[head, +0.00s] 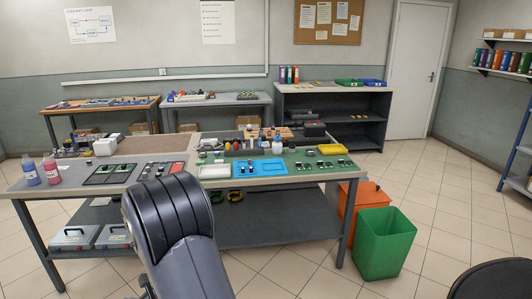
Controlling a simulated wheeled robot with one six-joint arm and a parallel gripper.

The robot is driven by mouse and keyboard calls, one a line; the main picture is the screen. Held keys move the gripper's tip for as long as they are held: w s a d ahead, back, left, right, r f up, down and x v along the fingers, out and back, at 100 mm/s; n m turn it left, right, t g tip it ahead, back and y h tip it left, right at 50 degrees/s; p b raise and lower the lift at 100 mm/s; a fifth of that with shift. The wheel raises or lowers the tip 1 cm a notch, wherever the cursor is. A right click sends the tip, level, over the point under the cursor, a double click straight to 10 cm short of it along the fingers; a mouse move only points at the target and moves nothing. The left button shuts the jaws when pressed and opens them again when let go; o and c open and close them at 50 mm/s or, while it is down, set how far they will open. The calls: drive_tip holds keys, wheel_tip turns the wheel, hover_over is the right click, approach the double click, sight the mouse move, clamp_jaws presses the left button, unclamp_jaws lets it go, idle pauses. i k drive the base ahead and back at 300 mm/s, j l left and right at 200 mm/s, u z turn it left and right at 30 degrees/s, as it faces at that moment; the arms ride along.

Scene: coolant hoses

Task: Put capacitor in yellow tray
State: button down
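The yellow tray (331,150) is a small, shallow tray near the right end of the front workbench, at the edge of the green mat (290,174). I cannot pick out the capacitor for certain. Small dark parts stand in and near a blue tray (277,177) on the same mat, but they are too small to name. My arm rises at the bottom centre, in front of the bench. My gripper is not in view.
The front workbench (120,158) also holds a white tray (213,171), circuit boards and two bottles at left. A green bin (386,243) and an orange bin (363,207) stand on the floor at its right. Open tiled floor lies beyond them.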

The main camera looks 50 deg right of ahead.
sight(333, 149)
drive_tip(key=i+l+z, duration=0.15)
drive_tip(key=z, duration=0.25)
drive_tip(key=i+l+z, duration=0.2)
drive_tip(key=z, duration=0.2)
drive_tip(key=i+l+z, duration=0.1)
drive_tip(key=z, duration=0.3)
drive_tip(key=i+z, duration=0.4)
drive_tip(key=i+l+z, duration=0.3)
drive_tip(key=i+z, duration=0.15)
drive_tip(key=i+l+z, duration=0.1)
drive_tip(key=i+z, duration=0.4)
drive_tip(key=i+j+z, duration=0.1)
drive_tip(key=i+z, duration=0.35)
drive_tip(key=i+j, duration=0.25)
drive_tip(key=i, duration=0.15)
drive_tip(key=i+j, duration=0.3)
drive_tip(key=i, duration=0.1)
